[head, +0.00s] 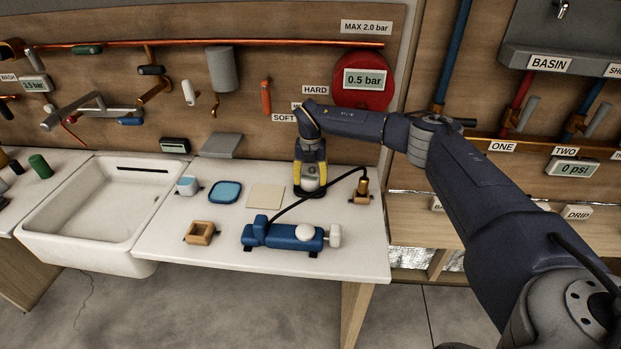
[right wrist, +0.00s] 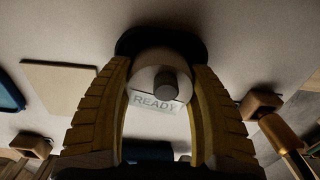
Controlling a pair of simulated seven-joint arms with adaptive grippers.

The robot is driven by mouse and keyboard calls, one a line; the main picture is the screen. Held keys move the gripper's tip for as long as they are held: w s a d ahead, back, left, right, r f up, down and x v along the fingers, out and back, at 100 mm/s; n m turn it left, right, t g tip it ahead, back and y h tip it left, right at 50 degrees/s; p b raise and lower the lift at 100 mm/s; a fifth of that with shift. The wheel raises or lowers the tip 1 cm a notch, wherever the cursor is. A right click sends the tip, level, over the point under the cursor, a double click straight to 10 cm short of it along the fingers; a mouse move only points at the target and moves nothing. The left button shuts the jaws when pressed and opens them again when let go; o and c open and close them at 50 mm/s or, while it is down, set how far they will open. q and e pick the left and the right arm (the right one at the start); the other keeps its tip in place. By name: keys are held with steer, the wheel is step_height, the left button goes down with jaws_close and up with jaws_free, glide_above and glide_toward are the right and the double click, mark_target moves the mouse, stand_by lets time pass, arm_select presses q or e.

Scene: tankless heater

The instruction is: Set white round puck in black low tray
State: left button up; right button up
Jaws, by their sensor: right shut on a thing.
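The white round puck (head: 310,184) is between the fingers of my right gripper (head: 311,177), which is shut on it. In the right wrist view the puck (right wrist: 147,86) shows a grey knob on its face. The black low tray (head: 321,192) lies on the white counter directly beneath the gripper, and its dark rounded edge (right wrist: 158,36) shows behind the puck in the wrist view. The puck overlaps the tray in both views. I cannot tell whether it touches the tray floor. My left gripper is not in view.
A blue pump-like unit (head: 284,236) with a black hose stands in front, and the hose runs to a brass fitting (head: 362,188) at right. A beige square pad (head: 266,196), a blue tray (head: 225,192) and a wooden block (head: 200,232) lie left.

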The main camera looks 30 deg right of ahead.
mark_target(311, 175)
steer(key=shift+f, duration=0.15)
steer(key=o, duration=1.4)
step_height(311, 175, up, 12)
